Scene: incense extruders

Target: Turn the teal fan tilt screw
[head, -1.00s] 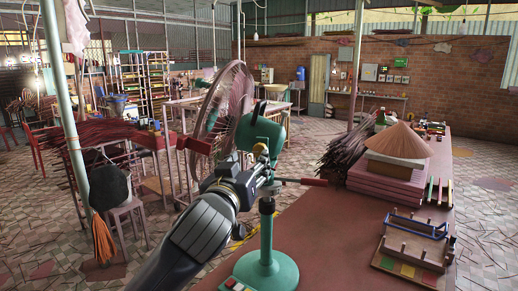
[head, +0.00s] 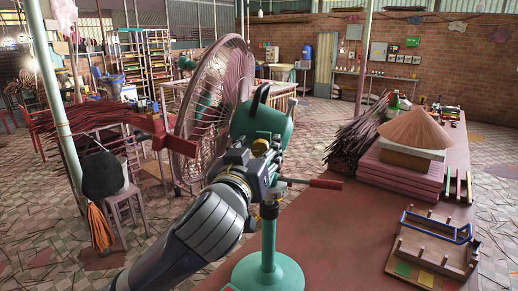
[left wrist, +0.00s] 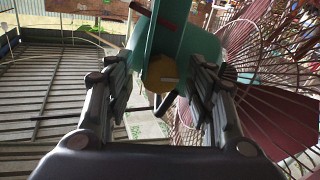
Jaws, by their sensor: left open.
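The teal fan (head: 262,122) stands upright on the red table, with its round teal base (head: 268,275) in front and its pinkish wire cage (head: 215,100) facing left. My left gripper (head: 266,163) is at the fan's neck, just below the motor housing. In the left wrist view my left gripper (left wrist: 158,80) is open, its fingers on either side of a yellow round knob (left wrist: 160,72) on the teal neck. This may be the tilt screw; contact cannot be told. A thin rod with a dark red handle (head: 326,184) sticks out to the right behind the gripper. My right gripper is out of view.
A wooden rack (head: 430,250) stands at the front right. The table's middle is bare.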

